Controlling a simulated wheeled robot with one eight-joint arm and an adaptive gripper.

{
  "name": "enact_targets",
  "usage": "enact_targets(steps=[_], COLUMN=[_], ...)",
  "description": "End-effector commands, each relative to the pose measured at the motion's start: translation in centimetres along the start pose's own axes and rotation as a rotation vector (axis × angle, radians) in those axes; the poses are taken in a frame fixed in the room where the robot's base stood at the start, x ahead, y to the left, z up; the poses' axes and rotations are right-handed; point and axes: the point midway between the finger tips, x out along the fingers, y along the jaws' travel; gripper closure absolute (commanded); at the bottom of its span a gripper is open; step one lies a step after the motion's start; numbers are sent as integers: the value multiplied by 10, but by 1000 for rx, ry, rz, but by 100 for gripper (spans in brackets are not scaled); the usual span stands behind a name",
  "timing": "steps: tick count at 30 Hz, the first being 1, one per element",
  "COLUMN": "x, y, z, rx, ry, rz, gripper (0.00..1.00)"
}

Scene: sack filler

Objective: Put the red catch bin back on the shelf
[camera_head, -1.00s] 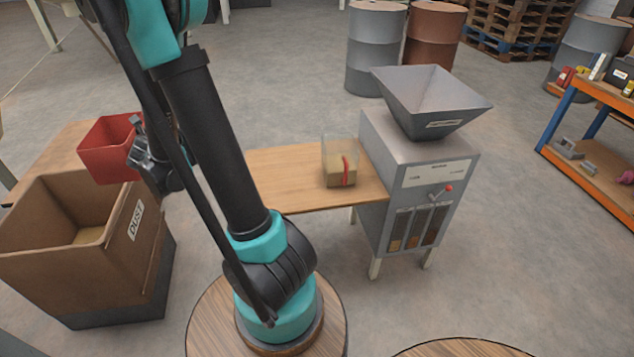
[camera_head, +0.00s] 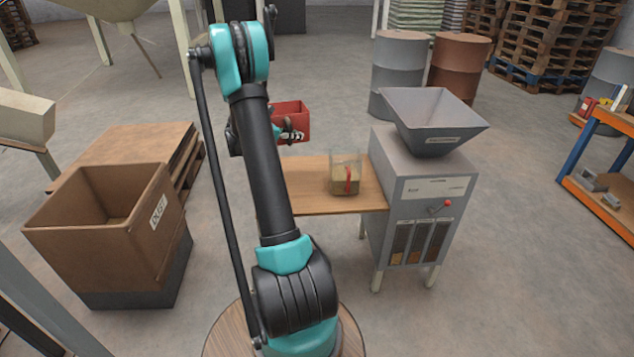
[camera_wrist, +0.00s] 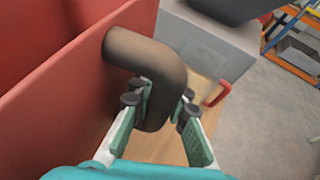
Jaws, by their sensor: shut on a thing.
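The red catch bin (camera_head: 292,122) is held up in the air above the far part of the wooden table, partly hidden behind my arm. In the wrist view its red wall (camera_wrist: 60,85) fills the left side, and a dark curved handle (camera_wrist: 150,62) sticks out from it. My gripper (camera_wrist: 160,108) is shut on this handle, with a finger on each side. My gripper also shows in the head view (camera_head: 287,134), beside the bin. The shelf rack (camera_head: 598,180), with blue posts and orange boards, stands at the right edge, well away from the bin.
A clear container with a red handle (camera_head: 346,178) stands on the wooden table (camera_head: 310,205). The grey filler machine with its hopper (camera_head: 433,120) is right of it. A brown dust box (camera_head: 95,255) is at left. Drums (camera_head: 458,70) stand behind. Floor between machine and shelf is clear.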

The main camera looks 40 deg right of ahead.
Motion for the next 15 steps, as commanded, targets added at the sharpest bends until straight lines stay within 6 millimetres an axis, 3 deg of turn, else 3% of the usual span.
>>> enact_targets(steps=[3, 8, 15], x=[29, 44, 63], y=[-15, -25, -26], z=[13, 16, -29], rx=[51, 82, 83], ry=[1, 1, 1], rz=[-123, -193, -197], gripper=[100, 100, 100])
